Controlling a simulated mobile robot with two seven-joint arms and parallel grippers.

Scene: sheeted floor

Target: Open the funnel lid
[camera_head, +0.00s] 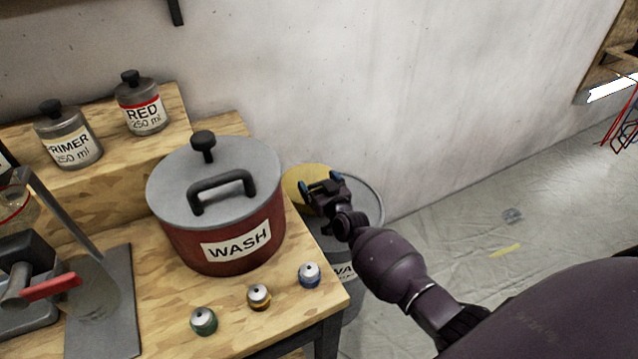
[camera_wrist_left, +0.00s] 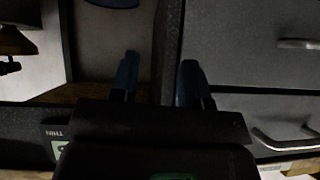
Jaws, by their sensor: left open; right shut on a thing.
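The waste drum (camera_head: 350,271) is grey and stands on the floor just right of the bench, its label partly hidden. A round yellow piece at its top, which I take for the funnel lid (camera_head: 292,180), shows behind my right gripper (camera_head: 321,184). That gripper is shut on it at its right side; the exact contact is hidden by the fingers. My right wrist and forearm cover much of the drum's top. My left gripper (camera_wrist_left: 157,82) is open and empty in the left wrist view, with blue fingertips apart. It is outside the head view.
The red WASH pot (camera_head: 222,236) stands on the bench close left of the drum. Dark drawers (camera_wrist_left: 255,50) face the left wrist. The sheeted floor at right is mostly clear.

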